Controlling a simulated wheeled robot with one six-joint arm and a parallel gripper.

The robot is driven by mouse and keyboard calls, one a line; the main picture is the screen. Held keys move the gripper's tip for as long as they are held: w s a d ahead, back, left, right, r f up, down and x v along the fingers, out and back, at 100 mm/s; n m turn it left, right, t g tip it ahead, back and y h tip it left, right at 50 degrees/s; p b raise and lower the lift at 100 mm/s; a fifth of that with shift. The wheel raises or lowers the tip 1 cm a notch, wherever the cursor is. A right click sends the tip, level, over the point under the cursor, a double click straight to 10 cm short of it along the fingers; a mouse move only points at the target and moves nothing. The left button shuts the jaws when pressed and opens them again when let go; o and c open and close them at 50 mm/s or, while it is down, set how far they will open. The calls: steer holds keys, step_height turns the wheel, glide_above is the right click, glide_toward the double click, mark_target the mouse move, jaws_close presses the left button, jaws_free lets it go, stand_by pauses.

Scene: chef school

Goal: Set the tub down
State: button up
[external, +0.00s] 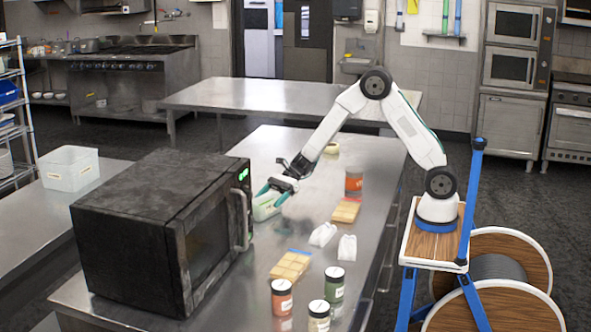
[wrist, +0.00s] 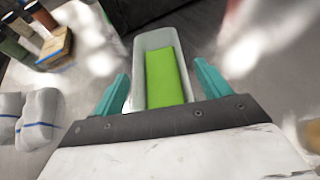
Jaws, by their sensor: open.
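The tub (external: 265,208) is a small pale container near the microwave's right side, over the long steel table (external: 299,220), and it appears to rest on the top. In the wrist view the tub (wrist: 153,40) is pale and oblong with a bright green panel, and lies between my fingers. My gripper (external: 273,190) is open at the tub. In the wrist view my gripper (wrist: 161,70) shows two teal fingers, one on each side of the tub, with visible gaps. The tub's near end is hidden behind my gripper's dark bar.
A big black microwave (external: 125,225) stands left of the tub. A clear bin (external: 70,170) sits on the left counter. The table's far end is mostly clear.

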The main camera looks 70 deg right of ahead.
steer(key=v, duration=1.1)
steer(key=s+a+r+n+g+h, duration=0.1)
steer(key=s+r+n+g+h, duration=0.15)
steer(key=s+r+n, duration=0.5)
steer(key=s+r+n+g+h, duration=0.1)
steer(key=s+r+n+g, duration=0.2)
steer(key=s, duration=0.8)
steer(key=s+d+n+h, duration=0.4)
steer(key=s+d+n, duration=0.1)
steer(key=s, duration=0.4)
steer(key=s+d+n+t+h, duration=0.1)
steer(key=s+d+n+h, duration=0.4)
steer(key=s, duration=0.5)
steer(key=shift+s+d+r+n, duration=0.35)
steer(key=shift+d+r+n, duration=0.2)
steer(key=shift+n, duration=0.5)
